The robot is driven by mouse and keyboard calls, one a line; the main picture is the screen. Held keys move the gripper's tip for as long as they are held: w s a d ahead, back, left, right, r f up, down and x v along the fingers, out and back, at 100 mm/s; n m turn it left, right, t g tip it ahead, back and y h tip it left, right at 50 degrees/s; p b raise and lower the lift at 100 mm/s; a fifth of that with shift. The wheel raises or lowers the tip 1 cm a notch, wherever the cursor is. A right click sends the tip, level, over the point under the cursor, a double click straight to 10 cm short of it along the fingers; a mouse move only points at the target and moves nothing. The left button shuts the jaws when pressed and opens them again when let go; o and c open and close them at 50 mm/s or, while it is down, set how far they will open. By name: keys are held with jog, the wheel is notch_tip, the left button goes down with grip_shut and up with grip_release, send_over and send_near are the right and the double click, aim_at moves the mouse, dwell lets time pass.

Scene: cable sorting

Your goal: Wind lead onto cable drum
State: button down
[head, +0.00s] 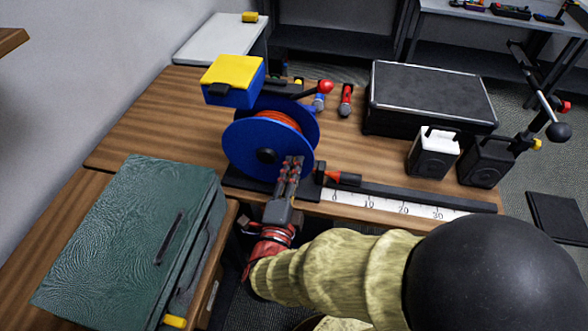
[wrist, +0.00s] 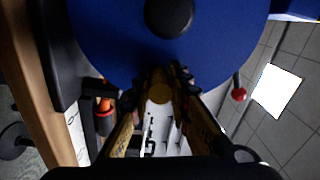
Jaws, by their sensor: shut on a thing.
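The cable drum (head: 243,148) has blue flanges and stands upright on a black base at the table's front. Orange-red lead (head: 283,119) lies wound between its flanges. In the wrist view its blue face (wrist: 110,45) and dark hub fill the top. My gripper (head: 291,168) is at the lower right of the near flange. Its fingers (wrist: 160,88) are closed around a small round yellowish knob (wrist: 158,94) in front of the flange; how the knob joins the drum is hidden. An orange-and-black plug-like piece (head: 345,178) lies right of the drum, by the black rail.
A white ruler (head: 400,207) runs along the table's front edge beside a black rail (head: 430,197). A red-balled lever (head: 325,87) and a yellow-and-blue box (head: 233,82) are behind the drum. A green case (head: 135,235) stands left; a black case (head: 430,95) stands back right.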

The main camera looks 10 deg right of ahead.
jog(key=c, duration=1.7)
grip_release()
jog(key=shift+f, duration=0.1)
jog(key=shift+o, duration=0.2)
jog(key=shift+s+a, duration=0.25)
jog(key=shift+s, duration=0.3)
jog(key=v, duration=1)
jog(key=shift+s, duration=0.4)
jog(key=shift+c, duration=0.4)
